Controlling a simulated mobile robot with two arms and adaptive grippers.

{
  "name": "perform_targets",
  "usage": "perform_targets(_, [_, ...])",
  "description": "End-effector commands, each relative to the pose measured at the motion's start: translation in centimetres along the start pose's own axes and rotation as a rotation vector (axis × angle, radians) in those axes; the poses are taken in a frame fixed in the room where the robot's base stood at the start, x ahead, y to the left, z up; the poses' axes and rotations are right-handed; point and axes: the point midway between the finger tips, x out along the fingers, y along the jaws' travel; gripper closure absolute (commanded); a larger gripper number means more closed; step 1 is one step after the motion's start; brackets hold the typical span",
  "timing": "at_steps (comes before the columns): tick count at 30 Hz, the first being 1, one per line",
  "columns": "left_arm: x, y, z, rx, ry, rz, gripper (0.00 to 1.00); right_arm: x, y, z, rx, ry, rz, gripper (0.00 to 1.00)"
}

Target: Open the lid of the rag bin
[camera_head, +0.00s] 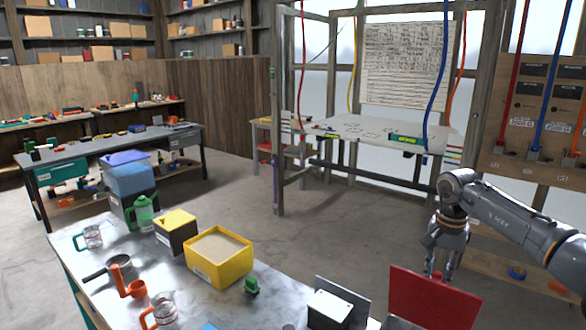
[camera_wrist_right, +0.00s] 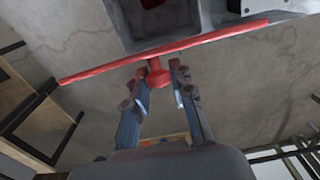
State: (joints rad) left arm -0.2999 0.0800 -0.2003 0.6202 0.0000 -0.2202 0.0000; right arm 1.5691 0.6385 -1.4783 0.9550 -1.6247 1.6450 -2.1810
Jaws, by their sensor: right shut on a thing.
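The rag bin's red lid (camera_head: 435,300) stands steeply tilted at the lower right of the head view. In the right wrist view the lid (camera_wrist_right: 215,37) shows nearly edge-on as a long red strip, with a red knob (camera_wrist_right: 158,74) on its near side. My right gripper (camera_head: 436,272) is at the lid, and in the wrist view its fingers (camera_wrist_right: 162,82) are around the knob. Behind the lid, a grey box (camera_wrist_right: 205,12) with a dark open inside shows at the top of the wrist view, apparently the bin. My left gripper is not in view.
The workbench (camera_head: 215,310) carries a yellow sand-filled box (camera_head: 217,275), a black box with a yellow lid (camera_head: 176,232), a green jug (camera_head: 143,213) and a grey box with a raised lid (camera_head: 328,308). Open concrete floor (camera_head: 230,195) lies beyond it.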

Motion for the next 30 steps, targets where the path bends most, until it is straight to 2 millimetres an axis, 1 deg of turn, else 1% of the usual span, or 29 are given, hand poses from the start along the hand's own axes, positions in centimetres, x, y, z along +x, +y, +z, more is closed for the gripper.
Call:
perform_targets(4, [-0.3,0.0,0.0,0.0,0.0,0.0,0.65,0.0,0.1,-0.5,0.002,0.002,0.002,0.94])
perform_targets(14, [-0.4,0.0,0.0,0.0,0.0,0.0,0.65,0.0,0.1,-0.7,0.002,0.001,0.002,0.95])
perform_targets(24, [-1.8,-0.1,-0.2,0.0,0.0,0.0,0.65,-0.2,0.0,-2.8,0.002,0.0,0.002,0.94])
perform_targets(30, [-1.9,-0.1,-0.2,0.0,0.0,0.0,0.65,-0.1,0.1,-3.2,0.001,0.001,0.001,0.95])
